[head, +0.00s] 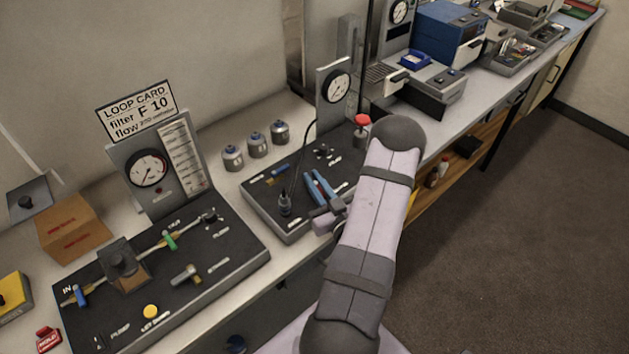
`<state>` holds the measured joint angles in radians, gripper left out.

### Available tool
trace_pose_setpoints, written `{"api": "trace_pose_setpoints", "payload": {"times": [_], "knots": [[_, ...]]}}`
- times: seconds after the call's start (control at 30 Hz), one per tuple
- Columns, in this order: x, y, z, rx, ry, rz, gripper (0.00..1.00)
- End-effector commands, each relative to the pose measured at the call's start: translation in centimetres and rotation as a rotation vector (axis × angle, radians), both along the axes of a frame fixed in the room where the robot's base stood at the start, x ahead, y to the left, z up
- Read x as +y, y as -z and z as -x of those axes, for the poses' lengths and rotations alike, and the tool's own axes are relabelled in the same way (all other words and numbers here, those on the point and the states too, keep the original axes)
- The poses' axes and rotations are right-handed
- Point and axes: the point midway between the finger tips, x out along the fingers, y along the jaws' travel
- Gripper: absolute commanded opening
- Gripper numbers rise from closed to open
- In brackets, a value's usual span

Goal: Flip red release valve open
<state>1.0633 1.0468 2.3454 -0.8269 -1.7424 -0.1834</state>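A red knob (362,120) tops a small grey cylinder (360,137) at the back right of the middle black panel (262,215); it is the only red valve-like part I see there. Part of that area is hidden behind my arm, and whether the valve is open or shut is too small to tell. My gripper (314,174) is over the front right of this panel, nearer than the red knob and to its left. Its two blue fingers show a narrow gap with nothing visible between them. The gripper is apart from the red knob.
A gauge (336,87) stands behind the panel, with a dark cable nearby. Several metal canisters (256,145) stand at its back left. A second panel (180,278) with valves and a gauge (147,168) is at left. A grey device (430,85) stands at right.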

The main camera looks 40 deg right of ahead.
Motion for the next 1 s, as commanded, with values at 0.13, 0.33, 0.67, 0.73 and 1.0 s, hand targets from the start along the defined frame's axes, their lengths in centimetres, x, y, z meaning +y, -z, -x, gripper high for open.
{"api": "trace_pose_setpoints", "payload": {"times": [0.13, 0.33, 0.67, 0.73, 1.0], "knots": [[-0.03, 0.01, 0.00, -0.001, -0.007, -0.001, 0.00], [-0.14, 0.03, -0.06, -0.007, -0.091, 0.002, 0.00], [0.13, -0.04, -0.03, -0.003, -0.261, 0.003, 0.00], [0.13, -0.06, -0.01, -0.001, -0.268, 0.002, 0.00], [0.18, -0.10, -0.02, -0.002, -0.270, 0.001, 0.14]]}}
